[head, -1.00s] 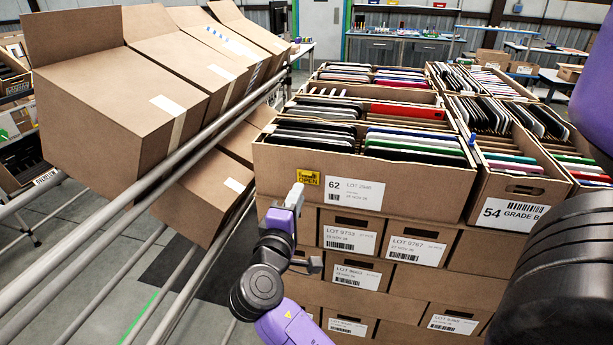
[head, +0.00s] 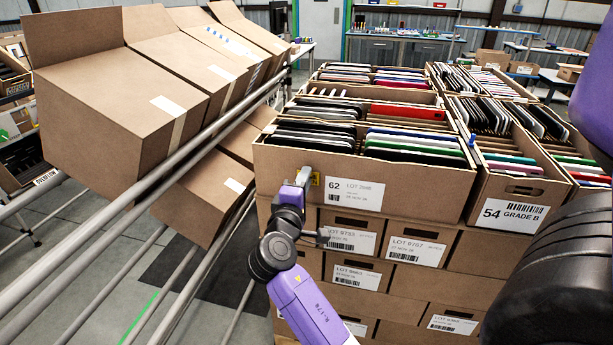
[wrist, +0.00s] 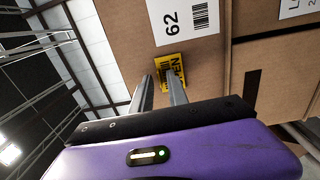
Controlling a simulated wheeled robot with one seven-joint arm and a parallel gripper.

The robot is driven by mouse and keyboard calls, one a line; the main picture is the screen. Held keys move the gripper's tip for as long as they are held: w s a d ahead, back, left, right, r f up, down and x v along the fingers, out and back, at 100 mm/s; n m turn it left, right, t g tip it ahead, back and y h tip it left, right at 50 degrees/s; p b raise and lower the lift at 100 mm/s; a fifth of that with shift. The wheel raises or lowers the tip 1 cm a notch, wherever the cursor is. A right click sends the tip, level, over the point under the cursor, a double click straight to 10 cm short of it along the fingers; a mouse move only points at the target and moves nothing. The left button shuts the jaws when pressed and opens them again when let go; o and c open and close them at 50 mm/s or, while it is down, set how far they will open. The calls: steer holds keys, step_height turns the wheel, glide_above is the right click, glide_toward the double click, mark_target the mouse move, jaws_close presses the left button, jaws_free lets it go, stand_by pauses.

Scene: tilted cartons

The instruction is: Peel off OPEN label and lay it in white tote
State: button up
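The yellow OPEN label (wrist: 171,66) is stuck on the front of the carton marked 62 (head: 410,194). In the head view only a sliver of the label (head: 316,178) shows beside my gripper (head: 304,176), which hides the rest. In the wrist view my gripper (wrist: 159,82) has its two fingers apart, with nothing visibly held. Its fingertips are at the label's lower part, and the right finger overlaps it in the picture. I cannot tell whether they touch it. I see no white tote in either view.
The carton holds upright dark devices and sits on stacked lot-labelled cartons (head: 345,235). A neighbouring carton marked 54 (head: 515,190) stands to the right. To the left, tilted brown cartons (head: 110,110) rest on a rack with metal rails (head: 120,205). Floor shows below the rails.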

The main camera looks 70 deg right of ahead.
jaws_close()
steer(key=shift+a, duration=0.15)
steer(key=a, duration=0.7)
steer(key=shift+s+a, duration=0.3)
steer(key=shift+a, duration=0.05)
stand_by(1.3)
steer(key=shift+f, duration=0.1)
